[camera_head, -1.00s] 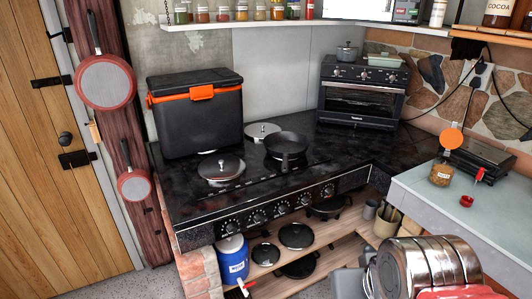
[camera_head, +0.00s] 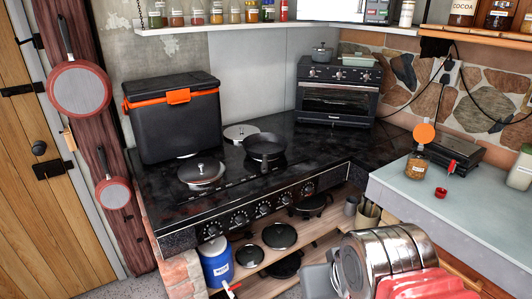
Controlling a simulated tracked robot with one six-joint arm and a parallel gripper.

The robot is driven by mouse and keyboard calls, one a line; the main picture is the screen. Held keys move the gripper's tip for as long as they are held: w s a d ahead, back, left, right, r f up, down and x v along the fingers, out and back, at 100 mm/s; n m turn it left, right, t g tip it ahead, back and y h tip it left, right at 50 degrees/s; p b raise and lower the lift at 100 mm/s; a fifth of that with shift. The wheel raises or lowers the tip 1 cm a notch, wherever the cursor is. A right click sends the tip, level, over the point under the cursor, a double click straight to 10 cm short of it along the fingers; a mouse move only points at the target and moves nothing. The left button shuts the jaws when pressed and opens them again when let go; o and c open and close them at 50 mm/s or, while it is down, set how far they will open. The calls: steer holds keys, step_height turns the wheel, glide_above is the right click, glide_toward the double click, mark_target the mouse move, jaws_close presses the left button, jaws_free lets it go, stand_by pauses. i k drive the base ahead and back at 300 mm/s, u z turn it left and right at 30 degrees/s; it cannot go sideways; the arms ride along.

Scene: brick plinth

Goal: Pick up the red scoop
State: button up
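A small red scoop (camera_head: 441,192), cup-like in shape, sits on the pale grey counter (camera_head: 465,205) at the right. It is small in the view, and I cannot make out a handle. It stands just to the right of a glass jar with brown contents (camera_head: 417,165). My arm's silver and red parts show at the bottom right, in front of the counter and apart from the scoop. My gripper's fingertips are not visible.
A black press-like appliance (camera_head: 452,152) stands behind the scoop. A labelled jar (camera_head: 520,170) is at the right edge. The counter in front of the scoop is clear. The black stove (camera_head: 215,225) holds a pan (camera_head: 265,147), a lidded pan (camera_head: 201,172) and a black-orange cooler (camera_head: 172,115).

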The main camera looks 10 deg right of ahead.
mark_target(441, 193)
steer(key=z, duration=1.4)
steer(key=k, duration=0.65)
steer(key=u, duration=0.5)
steer(key=i, duration=0.85)
steer(key=u, duration=0.45)
steer(key=i, duration=0.85)
steer(key=z, duration=0.3)
